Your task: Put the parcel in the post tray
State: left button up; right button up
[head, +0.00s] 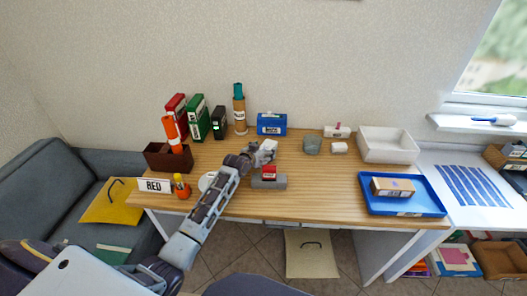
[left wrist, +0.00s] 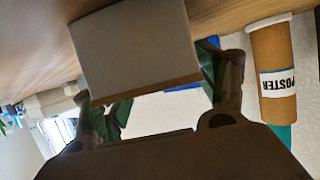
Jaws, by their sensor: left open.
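A brown cardboard parcel (head: 392,187) with a pale label lies inside the blue tray (head: 372,206) at the right end of the desk. The tray has a white label on its front; I cannot read it. My left gripper (head: 265,152) is over the middle of the desk, well left of the tray, open. A small white box (head: 271,144) is at its fingertips. In the left wrist view, a pale box with a brown edge (left wrist: 135,45) shows close up between the open fingers (left wrist: 160,95). My right gripper is not in view.
A white bin (head: 388,146) is behind the tray.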

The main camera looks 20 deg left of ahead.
pick_arm(q)
jog(key=shift+r, duration=0.15)
jog(key=shift+v, duration=3.45)
jog(key=shift+s+r, duration=0.1)
jog(key=shift+s, duration=0.15)
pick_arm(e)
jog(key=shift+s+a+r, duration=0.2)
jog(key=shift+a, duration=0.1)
pick_arm(q)
jog(key=shift+o, duration=0.3)
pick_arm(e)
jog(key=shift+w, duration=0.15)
